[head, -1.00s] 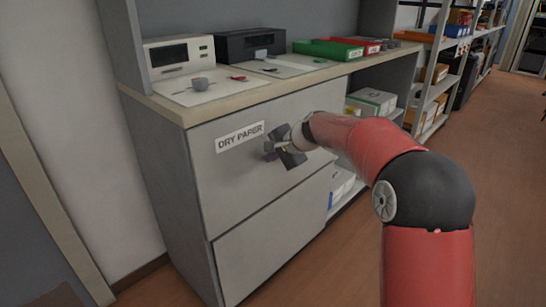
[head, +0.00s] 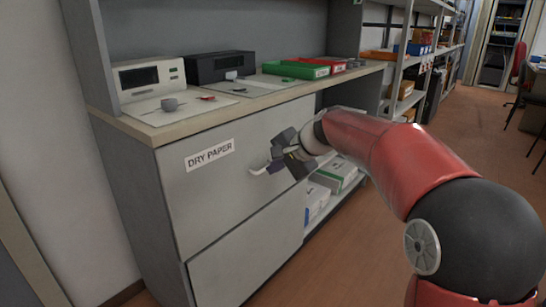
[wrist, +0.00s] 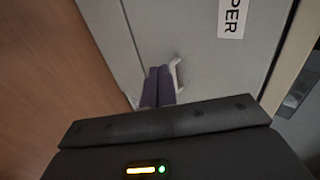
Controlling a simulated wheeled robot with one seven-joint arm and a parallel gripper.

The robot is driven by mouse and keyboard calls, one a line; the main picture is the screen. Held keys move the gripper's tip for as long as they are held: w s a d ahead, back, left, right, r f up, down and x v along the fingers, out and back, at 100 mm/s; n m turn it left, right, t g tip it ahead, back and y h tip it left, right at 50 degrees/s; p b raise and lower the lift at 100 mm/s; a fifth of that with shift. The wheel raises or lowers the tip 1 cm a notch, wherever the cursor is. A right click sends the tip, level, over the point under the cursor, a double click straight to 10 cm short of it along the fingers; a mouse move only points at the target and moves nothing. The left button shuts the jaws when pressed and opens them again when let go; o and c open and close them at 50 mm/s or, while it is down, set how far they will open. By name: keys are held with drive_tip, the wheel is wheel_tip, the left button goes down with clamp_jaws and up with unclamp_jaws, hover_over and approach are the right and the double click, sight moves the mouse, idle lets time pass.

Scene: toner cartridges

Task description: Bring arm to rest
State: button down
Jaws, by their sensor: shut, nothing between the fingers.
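My gripper (head: 273,167) is at the end of my red and black arm, in front of the grey drawer front (head: 225,185) labelled DRY PAPER. Its dark purple fingers also show in the wrist view (wrist: 158,86), closed together with nothing between them. A pale curved drawer handle (head: 258,171) shows beside the fingertips, and in the wrist view (wrist: 175,73) it is just right of them. I cannot tell whether they touch. The drawer looks closed.
Shelves with boxes (head: 334,173) stand right of the drawers. Open brown floor lies at right.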

drive_tip(key=s+d+f+n+h, duration=0.2)
drive_tip(key=s+d, duration=0.4)
drive_tip(key=s, duration=0.5)
drive_tip(key=s+d+f+n+h, duration=0.2)
drive_tip(key=s+d, duration=0.4)
drive_tip(key=s, duration=0.5)
drive_tip(key=s+d+f+n+h, duration=0.3)
drive_tip(key=s+d, duration=0.4)
drive_tip(key=s, duration=0.5)
drive_tip(key=shift+f, duration=0.6)
drive_tip(key=c, duration=2.2)
unclamp_jaws()
drive_tip(key=shift+s, duration=0.1)
